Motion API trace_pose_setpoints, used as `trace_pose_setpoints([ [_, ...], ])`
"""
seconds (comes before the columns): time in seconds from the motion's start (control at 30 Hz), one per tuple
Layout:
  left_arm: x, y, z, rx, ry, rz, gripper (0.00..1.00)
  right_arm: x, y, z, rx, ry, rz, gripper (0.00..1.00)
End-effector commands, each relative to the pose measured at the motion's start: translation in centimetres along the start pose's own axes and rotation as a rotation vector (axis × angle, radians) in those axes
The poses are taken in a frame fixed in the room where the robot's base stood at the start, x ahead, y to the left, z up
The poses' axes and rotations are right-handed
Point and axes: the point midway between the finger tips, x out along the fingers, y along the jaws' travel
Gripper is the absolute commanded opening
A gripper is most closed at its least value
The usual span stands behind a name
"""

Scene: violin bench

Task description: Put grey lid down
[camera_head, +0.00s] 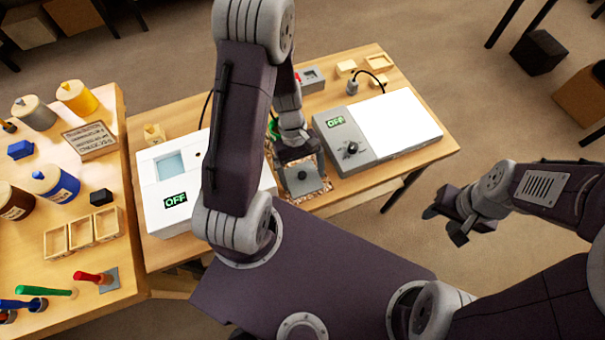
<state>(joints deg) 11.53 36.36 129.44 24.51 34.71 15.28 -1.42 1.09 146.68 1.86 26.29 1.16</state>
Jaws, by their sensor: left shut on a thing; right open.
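The grey lid (306,186) is a square plate with a small dark knob, at the middle of the bench between two devices. A brown speckled surface shows around its edges; I cannot tell whether the lid touches it. My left gripper (298,157) is at the lid's far side, shut on it, and the arm partly hides the area. My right gripper (458,217) is open and empty, off the bench to the right, above the floor.
A white box (160,197) reading OFF stands left of the lid. A grey device (347,150) with a white top, also reading OFF, stands to the right. The left table holds jars, including a yellow-topped one (77,97), wooden trays (82,232) and coloured-handled tools.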

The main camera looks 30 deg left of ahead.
Motion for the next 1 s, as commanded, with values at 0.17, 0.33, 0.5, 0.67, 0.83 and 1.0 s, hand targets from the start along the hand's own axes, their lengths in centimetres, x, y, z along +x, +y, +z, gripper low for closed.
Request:
trace_pose_setpoints([
  [0.17,0.1,0.0,-0.1,0.0,0.0,0.0,0.48,0.1,0.0,0.0,0.0,0.0,0.0,0.44],
  [0.33,0.2,0.0,-0.1,0.0,0.0,0.0,1.0,0.2,0.0,0.0,0.0,0.0,0.0,0.44],
  [0.5,0.1,0.0,-0.1,0.0,0.0,0.0,1.0,0.1,0.0,0.0,0.0,0.0,0.0,0.44],
  [0.67,-2.0,0.1,0.0,0.002,0.004,0.004,1.0,-0.7,0.0,-0.1,0.0,0.0,0.0,0.44],
  [0.83,-6.6,0.1,0.0,0.002,0.006,0.005,1.0,-1.6,0.0,-0.2,0.0,0.0,0.0,0.44],
  [1.0,-10.3,0.1,0.0,0.0,0.005,0.003,1.0,-2.1,0.0,-0.2,0.0,0.0,0.0,0.44],
])
